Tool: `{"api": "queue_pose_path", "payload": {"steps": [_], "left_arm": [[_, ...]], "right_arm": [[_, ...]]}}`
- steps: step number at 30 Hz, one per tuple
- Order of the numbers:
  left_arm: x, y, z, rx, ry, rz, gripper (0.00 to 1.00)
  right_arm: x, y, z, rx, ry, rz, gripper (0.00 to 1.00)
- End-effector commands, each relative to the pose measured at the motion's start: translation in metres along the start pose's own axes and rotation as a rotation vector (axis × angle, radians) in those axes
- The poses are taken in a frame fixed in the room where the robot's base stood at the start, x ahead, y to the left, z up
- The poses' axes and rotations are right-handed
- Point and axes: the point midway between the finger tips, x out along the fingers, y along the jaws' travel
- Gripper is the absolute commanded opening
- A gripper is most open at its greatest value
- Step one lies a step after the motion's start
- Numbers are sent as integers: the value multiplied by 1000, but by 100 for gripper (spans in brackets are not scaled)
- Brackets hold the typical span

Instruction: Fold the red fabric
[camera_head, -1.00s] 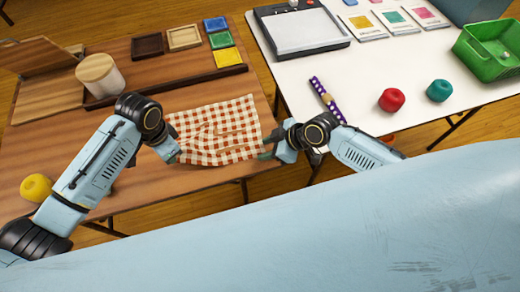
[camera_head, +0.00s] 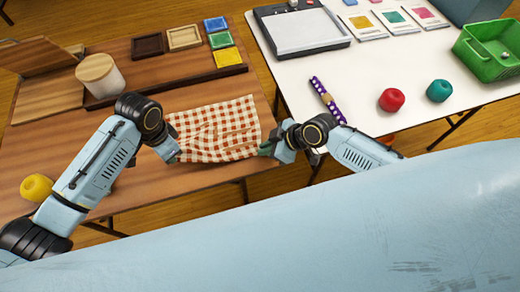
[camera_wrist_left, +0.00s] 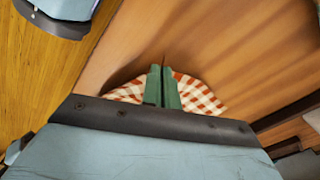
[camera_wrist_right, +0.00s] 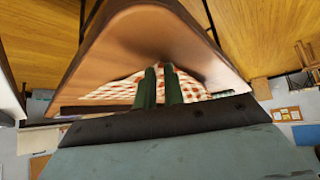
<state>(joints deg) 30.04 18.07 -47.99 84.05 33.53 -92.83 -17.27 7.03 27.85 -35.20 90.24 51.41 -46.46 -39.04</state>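The red fabric (camera_head: 215,125), a red-and-white checked cloth, lies spread on the brown wooden table with slight wrinkles. My left gripper (camera_head: 173,156) is at its near left corner. In the left wrist view its green fingers (camera_wrist_left: 162,70) are together, with the cloth (camera_wrist_left: 205,98) showing on both sides. My right gripper (camera_head: 264,149) is at the near right corner. In the right wrist view its fingers (camera_wrist_right: 159,70) are almost together, with the cloth (camera_wrist_right: 112,92) around them. Both appear shut on the cloth's edge; the pinched parts are hidden by the fingers.
A yellow yarn ball (camera_head: 36,187) sits by my left arm.

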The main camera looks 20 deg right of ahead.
Motion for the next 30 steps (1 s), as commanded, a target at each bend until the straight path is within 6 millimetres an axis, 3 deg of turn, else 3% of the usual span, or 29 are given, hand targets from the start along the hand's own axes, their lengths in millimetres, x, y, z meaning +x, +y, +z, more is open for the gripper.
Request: {"api": "queue_pose_path", "payload": {"steps": [4, 13, 22, 30], "left_arm": [[0, 0, 0, 0, 0, 0, 0], [0, 0, 0, 0, 0, 0, 0], [0, 0, 0, 0, 0, 0, 0], [0, 0, 0, 0, 0, 0, 0]], "right_arm": [[0, 0, 0, 0, -1, 0, 0], [-2, 0, -1, -1, -1, 0, 0], [-32, 1, -26, -4, 0, 1, 0], [-39, 0, -32, 0, -1, 0, 0]]}}
